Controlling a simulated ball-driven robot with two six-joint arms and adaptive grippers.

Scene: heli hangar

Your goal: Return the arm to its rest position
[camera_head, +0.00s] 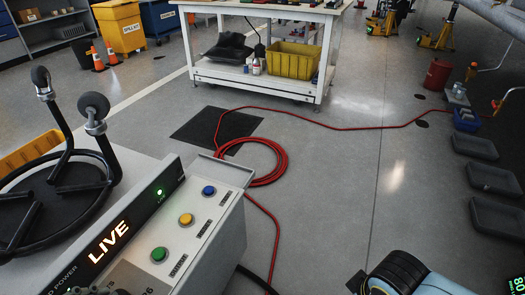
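No gripper of mine shows clearly in the head view. No left gripper fingers are recognisable.
A power unit (226,178) with a lit LIVE sign and blue, yellow and green buttons stands close at left. Red hose (268,180) crosses the floor. A white workbench (262,85) stands behind; grey trays (494,180) lie right.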

